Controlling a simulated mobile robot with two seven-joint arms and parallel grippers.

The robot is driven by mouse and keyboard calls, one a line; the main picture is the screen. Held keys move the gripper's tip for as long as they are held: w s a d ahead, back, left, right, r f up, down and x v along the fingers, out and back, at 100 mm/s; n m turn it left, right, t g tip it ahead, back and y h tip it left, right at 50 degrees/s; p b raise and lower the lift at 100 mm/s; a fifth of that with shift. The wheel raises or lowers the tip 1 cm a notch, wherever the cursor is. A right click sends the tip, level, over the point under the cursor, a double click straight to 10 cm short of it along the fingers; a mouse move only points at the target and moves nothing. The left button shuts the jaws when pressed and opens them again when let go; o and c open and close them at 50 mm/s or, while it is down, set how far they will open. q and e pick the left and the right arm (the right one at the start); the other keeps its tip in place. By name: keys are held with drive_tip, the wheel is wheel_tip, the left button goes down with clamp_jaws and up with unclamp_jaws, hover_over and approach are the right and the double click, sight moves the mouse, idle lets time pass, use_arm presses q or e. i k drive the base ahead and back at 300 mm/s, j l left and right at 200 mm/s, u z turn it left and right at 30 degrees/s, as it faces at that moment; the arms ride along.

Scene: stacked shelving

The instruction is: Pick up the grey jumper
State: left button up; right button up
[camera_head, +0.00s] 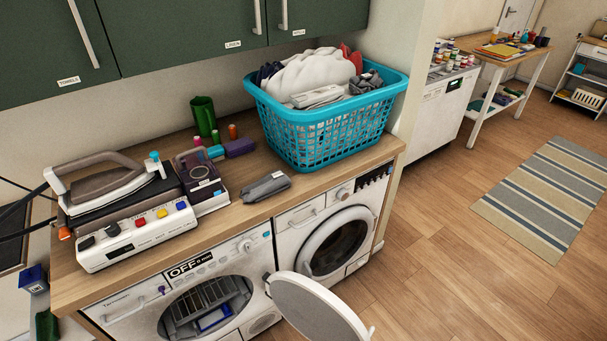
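I cannot tell for certain which thing is the grey jumper. A grey folded cloth (366,83) lies at the right inside the turquoise laundry basket (325,135), beside a large white cloth (312,73) and some dark and red cloth. A small dark grey bundle (265,187) lies on the wooden counter (240,217) in front of the basket. The left machine (122,308) has its round door (318,308) swung open, and something grey with a blue and white patch shows in its opening. Neither of my grippers is in view.
An iron (105,180) and a white box with coloured knobs (137,234) crowd the counter's left. A green cup (204,115) stands near the wall. Green cabinets (180,30) hang above. The right machine's door (338,242) is shut. The floor at right is clear around a striped rug (545,195).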

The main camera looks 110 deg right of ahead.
sight(276, 181)
drive_tip(key=z, duration=3.65)
drive_tip(key=i+j+z, duration=0.2)
drive_tip(key=i+j, duration=0.15)
drive_tip(key=i+j+z, duration=0.25)
drive_tip(key=j, duration=0.3)
drive_tip(key=l+u, duration=0.2)
drive_tip(key=j, duration=0.1)
